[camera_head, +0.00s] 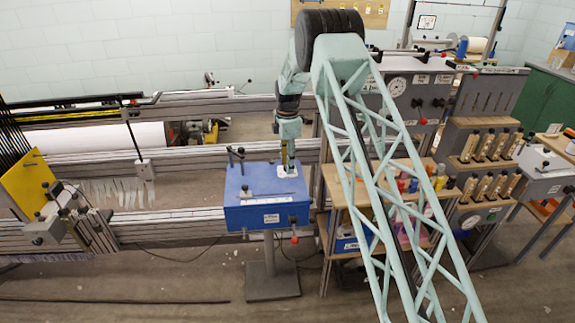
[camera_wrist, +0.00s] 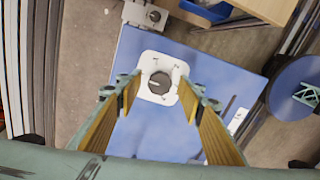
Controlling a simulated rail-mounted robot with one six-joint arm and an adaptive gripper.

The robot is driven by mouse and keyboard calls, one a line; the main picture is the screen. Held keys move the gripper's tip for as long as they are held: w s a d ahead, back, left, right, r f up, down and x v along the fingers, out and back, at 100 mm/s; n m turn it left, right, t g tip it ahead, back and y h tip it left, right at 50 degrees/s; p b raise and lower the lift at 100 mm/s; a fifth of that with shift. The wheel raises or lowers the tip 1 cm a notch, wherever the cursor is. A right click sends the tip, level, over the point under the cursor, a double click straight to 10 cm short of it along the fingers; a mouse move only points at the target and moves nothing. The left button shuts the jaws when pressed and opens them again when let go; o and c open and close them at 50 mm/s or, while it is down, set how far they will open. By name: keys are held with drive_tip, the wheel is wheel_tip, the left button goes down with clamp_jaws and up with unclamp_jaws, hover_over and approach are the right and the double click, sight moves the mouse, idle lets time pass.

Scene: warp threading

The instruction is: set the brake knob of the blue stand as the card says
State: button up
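The blue stand (camera_head: 255,198) is a blue box on a grey post, left of centre in the head view. Its blue top (camera_wrist: 160,130) fills the middle of the wrist view. A white plate (camera_wrist: 150,62) on that top carries a round dark grey knob (camera_wrist: 159,83) with a light pointer mark and small, unreadable marks around it. My gripper (camera_wrist: 160,86) is open above the plate, its fingers apart on either side of the knob. In the head view my gripper (camera_head: 289,168) points down at the plate and hides the knob. A label (camera_head: 271,218) on the box front is too small to read.
Upright black-knobbed fittings (camera_head: 236,155) stand at the box's back left, and a red knob (camera_head: 294,240) hangs at its front. Wooden shelves with bottles (camera_head: 410,185) stand close on the right. Loom rails (camera_head: 180,220) run on the left. The floor in front is mostly clear.

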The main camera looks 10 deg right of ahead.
drive_tip(key=c, duration=0.9)
drive_tip(key=shift+o, duration=0.2)
